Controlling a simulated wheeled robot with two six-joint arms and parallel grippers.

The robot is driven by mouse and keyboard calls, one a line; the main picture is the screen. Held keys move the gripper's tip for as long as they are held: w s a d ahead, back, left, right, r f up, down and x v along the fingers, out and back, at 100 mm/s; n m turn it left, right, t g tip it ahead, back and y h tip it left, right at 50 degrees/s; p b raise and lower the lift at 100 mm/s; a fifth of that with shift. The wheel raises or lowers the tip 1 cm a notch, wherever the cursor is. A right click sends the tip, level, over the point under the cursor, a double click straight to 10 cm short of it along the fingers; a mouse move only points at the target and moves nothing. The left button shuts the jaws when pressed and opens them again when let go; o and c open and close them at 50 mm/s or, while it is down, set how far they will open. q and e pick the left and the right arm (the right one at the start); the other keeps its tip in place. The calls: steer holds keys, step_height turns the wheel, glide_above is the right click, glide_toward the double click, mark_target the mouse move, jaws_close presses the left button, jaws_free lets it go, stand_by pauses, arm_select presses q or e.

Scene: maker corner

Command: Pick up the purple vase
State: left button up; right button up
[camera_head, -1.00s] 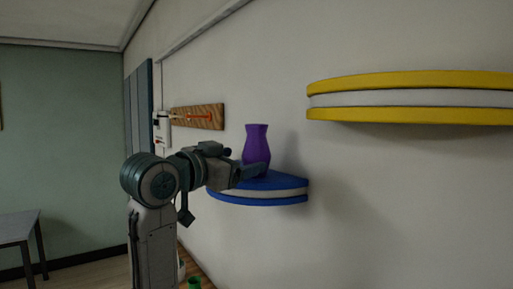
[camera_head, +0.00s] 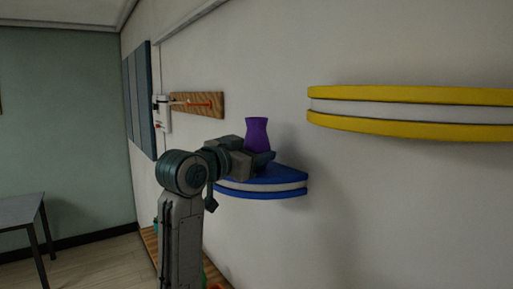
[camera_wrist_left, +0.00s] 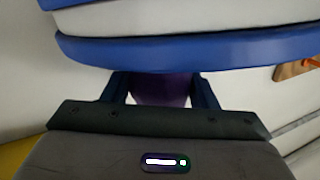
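The purple vase (camera_head: 257,134) stands upright over the blue corner shelf (camera_head: 268,189). My left gripper (camera_head: 264,158) reaches in from the left, and its fingers cross in front of the vase's lower part, hiding its base. In the left wrist view the vase (camera_wrist_left: 160,90) is between the two fingers (camera_wrist_left: 162,92), and the blue shelf rim (camera_wrist_left: 190,50) crosses above it in the picture. The fingers are apart with the vase filling most of the gap; whether they press on it cannot be told. My right gripper is out of view.
A yellow and white shelf (camera_head: 410,106) juts from the wall at upper right. A wooden board with an orange item (camera_head: 197,104) hangs on the wall behind my arm. A grey table (camera_head: 22,210) stands at far left. The wall area right of the blue shelf is clear.

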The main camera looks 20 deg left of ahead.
arm_select(q)
steer(key=shift+c, duration=0.3)
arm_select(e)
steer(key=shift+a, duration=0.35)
arm_select(q)
steer(key=shift+r, duration=0.1)
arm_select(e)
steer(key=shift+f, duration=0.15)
